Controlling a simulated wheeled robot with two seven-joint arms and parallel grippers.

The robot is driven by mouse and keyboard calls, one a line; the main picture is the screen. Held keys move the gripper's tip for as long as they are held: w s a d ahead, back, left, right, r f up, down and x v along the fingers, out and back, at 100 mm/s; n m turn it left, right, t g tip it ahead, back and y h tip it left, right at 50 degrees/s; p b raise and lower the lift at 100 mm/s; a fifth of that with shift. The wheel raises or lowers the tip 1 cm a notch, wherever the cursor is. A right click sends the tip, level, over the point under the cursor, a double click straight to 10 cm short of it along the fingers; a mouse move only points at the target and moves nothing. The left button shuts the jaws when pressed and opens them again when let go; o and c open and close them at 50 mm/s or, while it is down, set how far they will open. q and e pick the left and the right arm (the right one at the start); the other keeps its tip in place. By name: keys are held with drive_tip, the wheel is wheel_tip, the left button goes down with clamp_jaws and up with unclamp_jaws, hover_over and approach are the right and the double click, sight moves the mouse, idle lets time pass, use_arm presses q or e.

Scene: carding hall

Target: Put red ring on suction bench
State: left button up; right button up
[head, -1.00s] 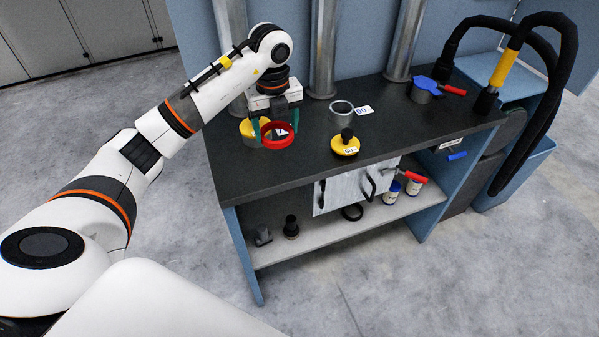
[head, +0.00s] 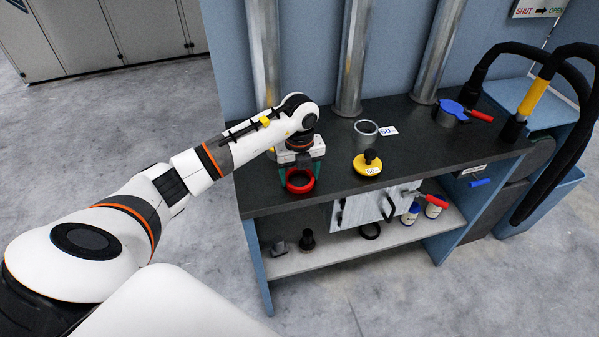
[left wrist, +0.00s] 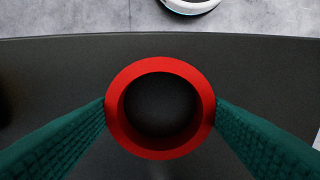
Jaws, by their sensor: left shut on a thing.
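The red ring (head: 300,181) is held between the green fingers of my left gripper (head: 301,177), at the left part of the dark suction bench top (head: 335,172). In the left wrist view the ring (left wrist: 160,147) sits between both fingertips (left wrist: 160,112), with the dark bench top (left wrist: 240,75) beneath it. I cannot tell whether the ring touches the top or is slightly above it. The bench's front edge shows as a curved line in the left wrist view. My right gripper is not in view.
A yellow lidded piece with a black knob (head: 368,163), a grey metal ring (head: 366,131) and a blue-topped clamp (head: 452,110) stand farther right on the bench. Several bottles and dark parts sit on the lower shelf (head: 330,246). Metal pipes (head: 352,60) rise behind the top.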

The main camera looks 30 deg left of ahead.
use_arm(q)
drive_tip(key=shift+f, duration=0.1)
drive_tip(key=o, duration=1)
drive_tip(key=shift+c, duration=0.2)
drive_tip(key=shift+r, duration=0.5)
wheel_tip(320, 180, up, 11)
drive_tip(key=b, duration=0.2)
drive_tip(key=shift+r, duration=0.2)
